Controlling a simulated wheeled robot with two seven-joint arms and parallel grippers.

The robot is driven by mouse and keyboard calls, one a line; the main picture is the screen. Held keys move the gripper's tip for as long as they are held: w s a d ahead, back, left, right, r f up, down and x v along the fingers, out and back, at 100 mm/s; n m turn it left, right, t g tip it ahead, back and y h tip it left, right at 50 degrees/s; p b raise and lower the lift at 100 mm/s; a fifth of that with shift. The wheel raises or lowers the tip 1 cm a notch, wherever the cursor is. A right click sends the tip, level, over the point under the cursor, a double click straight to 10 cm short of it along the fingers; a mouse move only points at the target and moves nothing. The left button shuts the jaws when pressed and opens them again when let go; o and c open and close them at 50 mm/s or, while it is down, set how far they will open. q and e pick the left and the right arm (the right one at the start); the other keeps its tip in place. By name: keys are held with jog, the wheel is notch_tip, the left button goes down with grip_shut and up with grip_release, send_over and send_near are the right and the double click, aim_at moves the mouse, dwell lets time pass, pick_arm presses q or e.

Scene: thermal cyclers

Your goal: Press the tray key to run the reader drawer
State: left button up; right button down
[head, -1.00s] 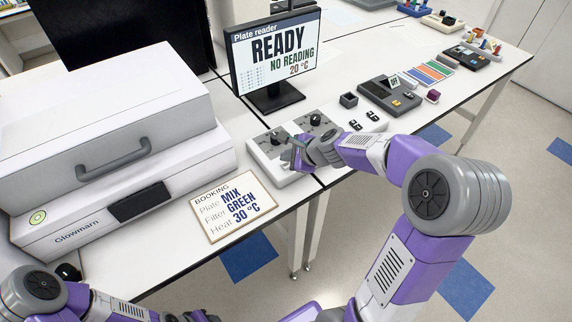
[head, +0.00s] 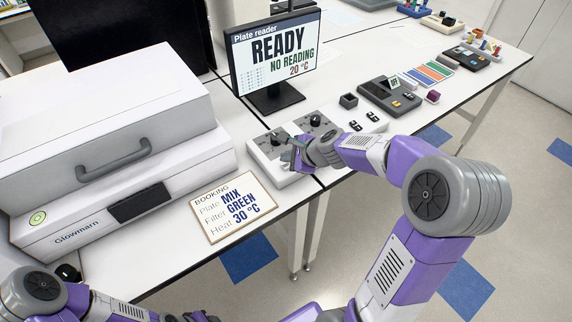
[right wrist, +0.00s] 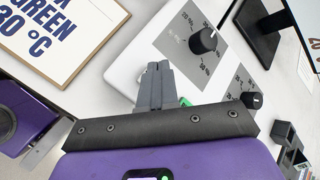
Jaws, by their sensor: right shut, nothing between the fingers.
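The white control box (head: 283,181) with dark knobs stands near the front bench edge. My right gripper (head: 293,152) is over its near part, fingers shut and empty. In the right wrist view its closed fingertips (right wrist: 158,68) point at the box's white top (right wrist: 125,72); I cannot tell whether they touch it. A green key (right wrist: 185,102) shows partly beside the fingers; the rest is hidden. The plate reader (head: 105,150) is at left, with a dark front panel (head: 139,202) that looks closed. My left gripper (head: 195,317) is partly cut off at the bottom edge.
The screen (head: 275,52) reads READY, NO READING, 20 °C. A booking card (head: 234,207) reading MIX, GREEN, 30 °C lies between reader and box. A dark cup (head: 348,100), small black pieces and a grey device (head: 389,96) stand to the right of the box.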

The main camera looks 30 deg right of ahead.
jog(key=shift+f, duration=0.15)
dwell(0.5)
jog(key=shift+f+b, duration=0.3)
jog(key=shift+b, duration=0.1)
